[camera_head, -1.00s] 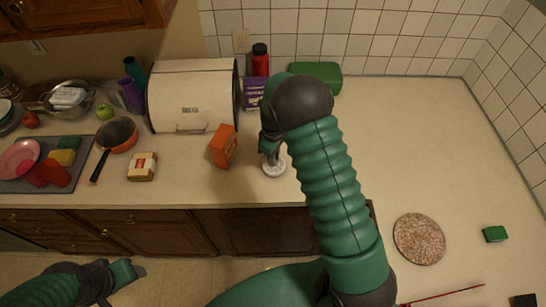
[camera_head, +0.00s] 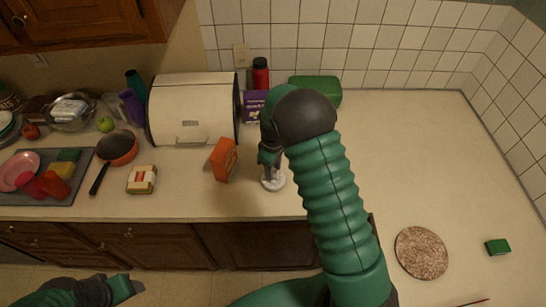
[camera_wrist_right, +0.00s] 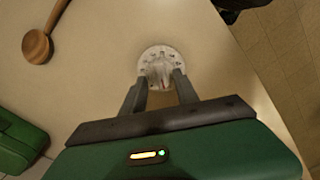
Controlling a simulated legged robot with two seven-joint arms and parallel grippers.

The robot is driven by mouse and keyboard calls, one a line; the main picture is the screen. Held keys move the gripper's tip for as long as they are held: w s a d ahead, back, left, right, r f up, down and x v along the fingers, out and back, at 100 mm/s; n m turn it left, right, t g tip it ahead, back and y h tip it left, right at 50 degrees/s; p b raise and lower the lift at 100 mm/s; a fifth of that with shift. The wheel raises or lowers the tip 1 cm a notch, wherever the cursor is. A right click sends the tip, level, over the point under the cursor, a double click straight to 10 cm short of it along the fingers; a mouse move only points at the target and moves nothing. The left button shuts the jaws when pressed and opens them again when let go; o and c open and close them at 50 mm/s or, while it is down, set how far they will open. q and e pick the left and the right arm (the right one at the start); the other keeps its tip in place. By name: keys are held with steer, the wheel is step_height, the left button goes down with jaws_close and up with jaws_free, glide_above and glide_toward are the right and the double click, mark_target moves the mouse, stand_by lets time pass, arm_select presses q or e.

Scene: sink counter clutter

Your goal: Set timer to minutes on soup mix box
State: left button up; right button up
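The timer is a white round dial (camera_head: 273,183) lying on the counter. It also shows in the right wrist view (camera_wrist_right: 150,55), with marks around its rim and a raised middle. My right gripper (camera_head: 270,170) points down at it. In the wrist view its two fingers (camera_wrist_right: 160,78) are apart, one on each side of the raised middle; whether they touch it I cannot tell. An orange box (camera_head: 223,160) stands tilted-looking left of the dial; its print is unreadable, so I cannot tell if it is the soup mix. My left gripper (camera_head: 128,288) is low at left, its fingers unclear.
A purple box (camera_head: 254,104) and red bottle (camera_head: 260,75) stand behind my right gripper. A wooden spoon (camera_wrist_right: 37,45) lies near the dial.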

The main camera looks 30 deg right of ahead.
step_height(320, 180, up, 15)
steer(key=b, duration=0.2)
steer(key=shift+r, duration=0.2)
steer(key=shift+w, duration=0.1)
steer(key=f+b, duration=0.1)
steer(key=f, duration=0.7)
steer(key=f+b, duration=0.1)
steer(key=f, duration=0.7)
steer(key=shift+s+f+b, duration=0.2)
steer(key=shift+f+b, duration=0.1)
steer(key=shift+f, duration=0.05)
jaws_close()
